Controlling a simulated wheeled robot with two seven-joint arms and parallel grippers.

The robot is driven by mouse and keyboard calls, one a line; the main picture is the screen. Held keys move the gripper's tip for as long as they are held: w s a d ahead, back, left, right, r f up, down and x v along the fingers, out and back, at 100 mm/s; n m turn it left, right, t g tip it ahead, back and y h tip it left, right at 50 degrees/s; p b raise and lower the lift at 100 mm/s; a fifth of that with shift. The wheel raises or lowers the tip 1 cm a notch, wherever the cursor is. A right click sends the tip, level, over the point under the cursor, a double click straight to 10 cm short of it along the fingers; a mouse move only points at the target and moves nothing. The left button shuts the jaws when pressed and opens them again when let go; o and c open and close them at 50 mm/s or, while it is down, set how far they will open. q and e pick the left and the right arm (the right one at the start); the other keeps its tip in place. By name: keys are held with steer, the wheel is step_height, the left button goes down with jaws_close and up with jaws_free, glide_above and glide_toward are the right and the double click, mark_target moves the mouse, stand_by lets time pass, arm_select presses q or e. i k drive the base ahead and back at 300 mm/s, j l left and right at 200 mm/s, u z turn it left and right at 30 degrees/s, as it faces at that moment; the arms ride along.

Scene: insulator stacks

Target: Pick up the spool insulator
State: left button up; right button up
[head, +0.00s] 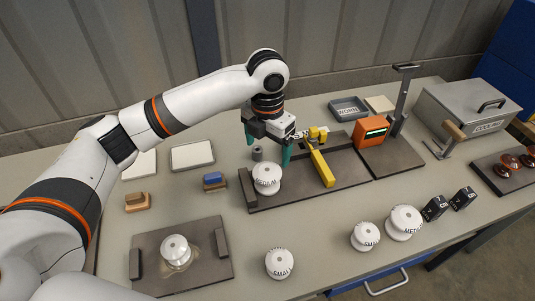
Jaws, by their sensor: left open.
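Several white ribbed insulators are in view, and I cannot tell for certain which is the spool insulator. One white insulator (267,179) stands upright on the dark middle board. A small grey spool-like piece (257,153) stands just behind it. My left gripper (267,153) is open, its teal fingers apart above and behind the white insulator, close to the grey piece; whether they touch anything is unclear. Other white insulators stand at the front (279,264), at the front right (365,236) and beside that (404,222). Another metal-topped one (175,251) is on the left board. My right gripper is out of view.
A grey lidded box (475,105) and a clamp stand (402,92) are at the right. Black labelled blocks (435,208) stand front right.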

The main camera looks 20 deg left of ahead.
mark_target(405, 220)
steer(key=k+l, duration=0.2)
steer(key=k, duration=0.3)
steer(key=k+l, duration=0.2)
steer(key=k, duration=0.25)
steer(key=k+l, duration=0.2)
steer(key=k, duration=0.3)
